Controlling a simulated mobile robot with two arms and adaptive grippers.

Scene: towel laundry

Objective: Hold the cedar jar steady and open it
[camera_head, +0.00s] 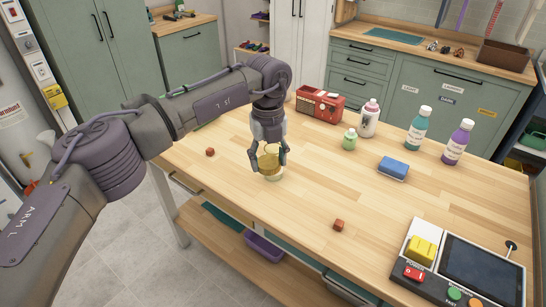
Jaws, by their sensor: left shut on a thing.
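The cedar jar (270,174) stands upright on the wooden table, near the front edge. It looks small, with a pale lower part and a yellow-brown upper part that seems to be its lid (268,162). My left gripper (268,155) points down from above, with its fingers on both sides of the jar's top, shut on it. I cannot tell from here whether the fingers bear on the lid or the body. My right gripper is not in view.
A small brown cube (210,151) lies left of the jar, another (337,225) to the right. A red radio (320,105), several bottles and a blue sponge (393,167) stand farther back. A control panel (470,270) is at the right. The middle of the table is clear.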

